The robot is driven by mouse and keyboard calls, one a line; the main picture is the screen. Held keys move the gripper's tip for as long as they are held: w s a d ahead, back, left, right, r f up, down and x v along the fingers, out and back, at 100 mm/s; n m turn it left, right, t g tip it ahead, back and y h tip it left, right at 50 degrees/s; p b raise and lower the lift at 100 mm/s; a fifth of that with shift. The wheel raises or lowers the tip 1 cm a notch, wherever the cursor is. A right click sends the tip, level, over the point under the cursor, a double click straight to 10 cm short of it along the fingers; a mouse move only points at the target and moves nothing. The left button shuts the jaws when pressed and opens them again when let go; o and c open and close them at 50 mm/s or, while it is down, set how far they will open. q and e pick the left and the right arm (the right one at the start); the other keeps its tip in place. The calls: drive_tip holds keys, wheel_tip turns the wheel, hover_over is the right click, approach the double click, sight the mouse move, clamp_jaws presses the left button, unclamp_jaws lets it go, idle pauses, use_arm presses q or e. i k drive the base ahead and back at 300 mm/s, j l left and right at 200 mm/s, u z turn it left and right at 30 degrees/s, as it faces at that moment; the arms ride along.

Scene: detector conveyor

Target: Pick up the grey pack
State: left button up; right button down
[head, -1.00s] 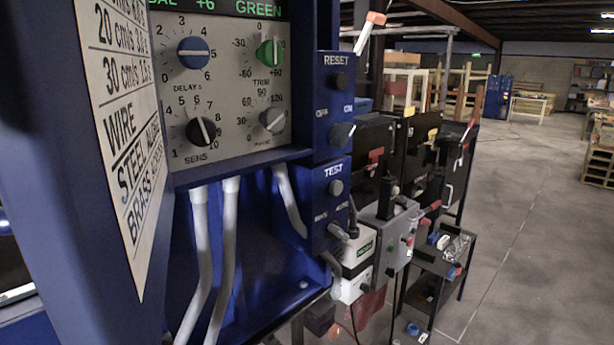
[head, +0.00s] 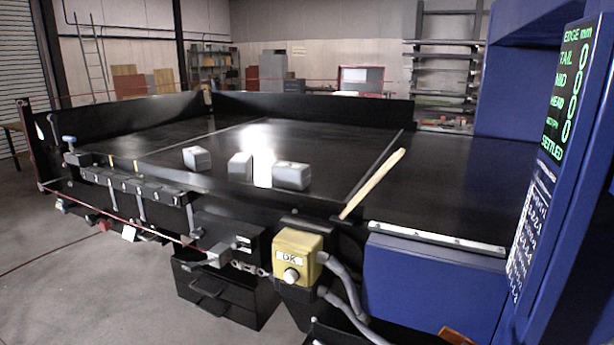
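Three grey packs lie in a row on the black conveyor bed (head: 330,150). The left grey pack (head: 197,158) sits near the bed's front edge. The middle grey pack (head: 240,166) and the right grey pack (head: 291,175) stand to its right, with gaps between. A bright reflection shows on the bed between the middle and right packs. I cannot tell which of them the task means. Neither of my grippers is in view.
A pale wooden stick (head: 374,183) leans at the bed's front edge, right of the packs. A yellow button box (head: 297,256) with grey hoses is mounted below. The blue detector housing (head: 515,125) with a green-text display (head: 568,90) stands right. Grey floor lies front left.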

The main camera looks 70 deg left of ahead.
sight(287, 175)
drive_tip(key=u, duration=2.3)
